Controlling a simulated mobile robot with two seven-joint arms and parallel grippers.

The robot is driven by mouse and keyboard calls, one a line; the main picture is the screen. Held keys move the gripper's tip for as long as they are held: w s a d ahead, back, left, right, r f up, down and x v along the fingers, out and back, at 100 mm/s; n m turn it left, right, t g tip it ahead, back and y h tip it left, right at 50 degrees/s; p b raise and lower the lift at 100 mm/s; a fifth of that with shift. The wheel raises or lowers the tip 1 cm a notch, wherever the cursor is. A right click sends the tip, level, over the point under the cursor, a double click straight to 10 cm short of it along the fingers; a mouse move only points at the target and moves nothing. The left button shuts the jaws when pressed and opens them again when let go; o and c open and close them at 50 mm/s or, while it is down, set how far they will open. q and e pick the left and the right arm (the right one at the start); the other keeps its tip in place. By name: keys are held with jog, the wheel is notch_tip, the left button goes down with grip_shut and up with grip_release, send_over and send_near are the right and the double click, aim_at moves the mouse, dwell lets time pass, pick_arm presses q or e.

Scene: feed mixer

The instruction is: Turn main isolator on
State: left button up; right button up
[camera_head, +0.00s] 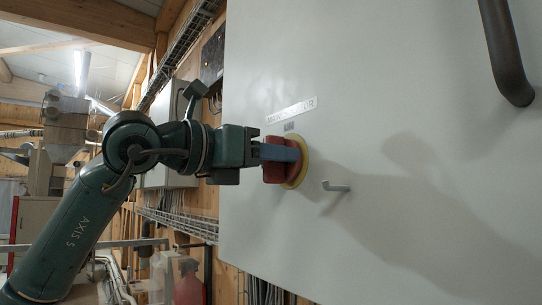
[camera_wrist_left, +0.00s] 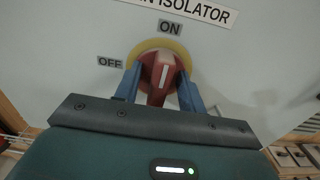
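The main isolator is a red rotary handle (camera_head: 273,174) on a round yellow plate (camera_head: 300,165), mounted on a grey cabinet door. In the left wrist view the red handle (camera_wrist_left: 160,72) has a white line that stands nearly upright, in line with the ON label (camera_wrist_left: 170,28). The OFF label (camera_wrist_left: 110,63) is left of the yellow plate. My left gripper (camera_head: 283,153) is at the handle. In the wrist view its two blue fingers (camera_wrist_left: 160,80) lie on either side of the handle, with no clear gap at the tips. My right gripper is not in view.
A dark bar handle (camera_head: 507,55) sticks out at the upper right of the grey door (camera_head: 400,130). A small grey peg or latch (camera_head: 336,187) is just right of the isolator. A grey wall box (camera_head: 170,130) and cable trays are behind my arm.

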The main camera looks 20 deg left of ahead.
pick_arm(q)
jog(key=b+v, duration=0.2)
jog(key=v, duration=1.1)
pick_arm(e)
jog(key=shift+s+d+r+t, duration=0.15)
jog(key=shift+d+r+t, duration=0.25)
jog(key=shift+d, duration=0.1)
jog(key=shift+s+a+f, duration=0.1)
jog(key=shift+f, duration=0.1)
